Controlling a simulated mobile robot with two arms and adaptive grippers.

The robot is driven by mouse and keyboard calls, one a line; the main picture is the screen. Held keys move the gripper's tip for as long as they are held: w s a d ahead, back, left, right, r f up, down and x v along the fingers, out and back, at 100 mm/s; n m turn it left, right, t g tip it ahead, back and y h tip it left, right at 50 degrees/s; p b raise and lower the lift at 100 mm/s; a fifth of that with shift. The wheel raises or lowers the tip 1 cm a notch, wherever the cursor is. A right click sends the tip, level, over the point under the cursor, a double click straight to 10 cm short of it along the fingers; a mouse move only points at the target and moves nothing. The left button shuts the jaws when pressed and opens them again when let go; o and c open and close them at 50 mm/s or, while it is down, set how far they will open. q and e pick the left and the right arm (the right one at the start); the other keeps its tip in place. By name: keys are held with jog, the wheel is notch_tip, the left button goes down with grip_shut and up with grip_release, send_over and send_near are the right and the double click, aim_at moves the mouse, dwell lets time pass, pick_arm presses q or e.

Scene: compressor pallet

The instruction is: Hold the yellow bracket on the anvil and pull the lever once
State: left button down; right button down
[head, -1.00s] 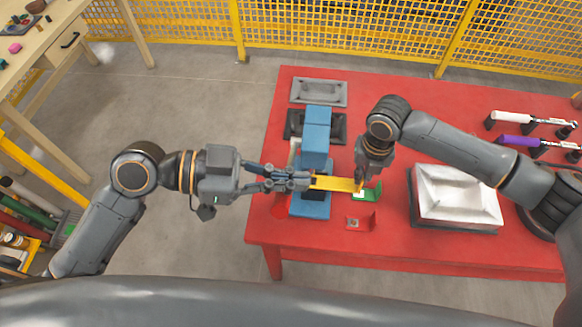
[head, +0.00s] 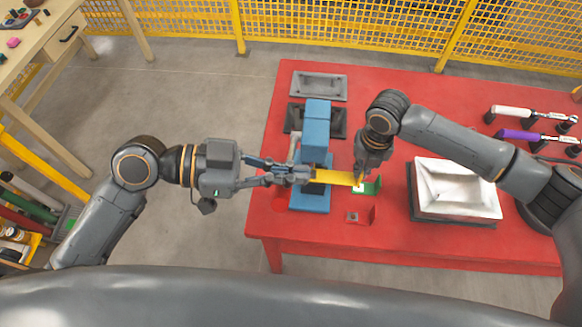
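The blue press (head: 317,125) stands on the red table with its blue base (head: 309,203) towards me. A pale grey lever (head: 294,147) shows at the press's left side. The yellow bracket (head: 336,177) lies across the front of the press, its left end at the anvil area, which my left fingers partly hide. My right gripper (head: 361,181) points down and is shut on the bracket's right end. My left gripper (head: 303,174) reaches in from the left, its fingertips just in front of the press below the lever; whether they grip anything is unclear.
A green bracket (head: 372,187) lies just right of my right gripper, and a red bracket (head: 361,216) in front of it. Grey trays (head: 319,86) lie behind the press. A white-lined tray (head: 456,190) and tools (head: 517,135) occupy the right side.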

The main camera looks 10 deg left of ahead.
pick_arm(q)
jog(key=shift+f, duration=1.75)
jog(key=shift+f, duration=1.65)
jog(key=shift+f, duration=1.75)
jog(key=shift+r, duration=5.5)
